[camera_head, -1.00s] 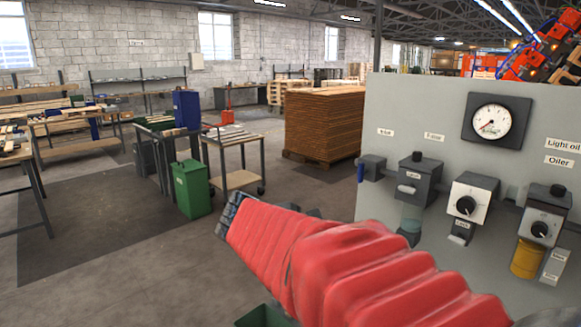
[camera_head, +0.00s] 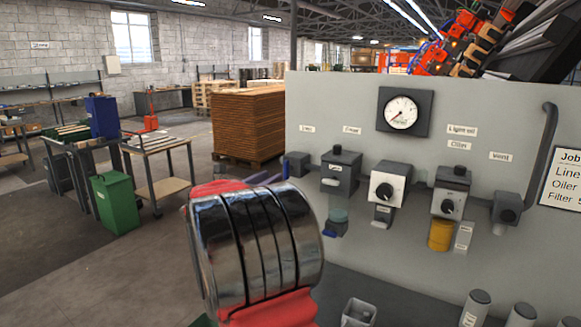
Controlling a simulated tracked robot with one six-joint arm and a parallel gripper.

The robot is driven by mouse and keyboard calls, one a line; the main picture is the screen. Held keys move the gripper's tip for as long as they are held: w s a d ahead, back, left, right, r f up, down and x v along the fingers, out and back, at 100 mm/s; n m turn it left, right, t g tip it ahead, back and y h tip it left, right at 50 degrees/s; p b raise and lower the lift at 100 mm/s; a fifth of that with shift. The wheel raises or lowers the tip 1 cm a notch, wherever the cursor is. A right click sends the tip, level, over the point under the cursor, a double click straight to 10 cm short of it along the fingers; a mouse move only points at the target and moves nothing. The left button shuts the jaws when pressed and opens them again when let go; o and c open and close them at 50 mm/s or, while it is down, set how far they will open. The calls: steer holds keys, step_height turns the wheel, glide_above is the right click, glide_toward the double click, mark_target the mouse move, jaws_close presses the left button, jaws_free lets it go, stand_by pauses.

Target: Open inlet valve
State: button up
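The inlet valve (camera_head: 298,163) is a small dark grey block at the left edge of the grey panel (camera_head: 340,95). A label, too small to read surely, is above it. My arm, with a red sleeve and a shiny banded metal section, fills the lower middle, in front of and below the valve. My gripper's fingers do not show, so I cannot see what they touch or hold.
Right of the valve are a filter unit (camera_head: 341,172), a regulator with a black knob (camera_head: 385,188), an oiler with a yellow bowl (camera_head: 441,234) and a vent block (camera_head: 507,208). A gauge (camera_head: 401,112) is above. A green bin (camera_head: 115,202) and cart (camera_head: 160,188) stand left.

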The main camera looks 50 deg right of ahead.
mark_target(288, 167)
steer(key=w+d, duration=0.1)
steer(key=d, duration=1.2)
steer(key=shift+d, duration=0.35)
steer(key=shift+w, duration=0.1)
steer(key=shift+c, duration=0.6)
jaws_close()
